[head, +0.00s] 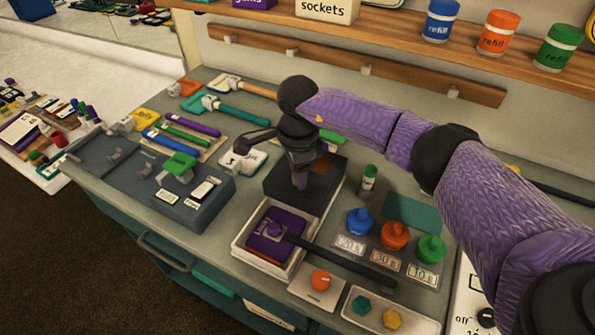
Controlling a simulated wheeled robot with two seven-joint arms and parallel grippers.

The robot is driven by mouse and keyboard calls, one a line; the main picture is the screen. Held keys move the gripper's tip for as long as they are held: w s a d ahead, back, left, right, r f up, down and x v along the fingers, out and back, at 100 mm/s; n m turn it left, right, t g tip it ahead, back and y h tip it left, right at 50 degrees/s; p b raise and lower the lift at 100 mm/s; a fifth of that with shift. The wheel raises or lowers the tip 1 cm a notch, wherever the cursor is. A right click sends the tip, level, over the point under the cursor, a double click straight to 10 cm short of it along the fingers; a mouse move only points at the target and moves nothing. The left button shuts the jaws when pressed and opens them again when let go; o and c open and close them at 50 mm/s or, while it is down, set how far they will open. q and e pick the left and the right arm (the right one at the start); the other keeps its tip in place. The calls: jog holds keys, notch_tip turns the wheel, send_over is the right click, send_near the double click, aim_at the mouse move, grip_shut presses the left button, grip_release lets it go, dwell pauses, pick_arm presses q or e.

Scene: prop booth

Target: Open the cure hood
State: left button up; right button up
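No part is labelled as the cure hood. A dark, low box (281,190) on the bench, behind a white tray, looks most like it, but I cannot be sure. My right gripper (300,182) points down over this box, with its fingertips at or just above the top. The fingers look close together, and the gap between them is not clear. Whether they touch the box is also unclear. The arm and gripper cover part of the box's top. My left gripper is out of view.
In front is the white tray (240,245) with a purple block (268,246); a dark bar (345,266) extends right from it. Blue, orange and green knobs (395,236) stand right. A shelf (400,35) with refill jars hangs behind.

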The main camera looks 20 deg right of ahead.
jog(key=shift+o, duration=1.2)
notch_tip(320, 180, up, 10)
jog(key=p, duration=0.1)
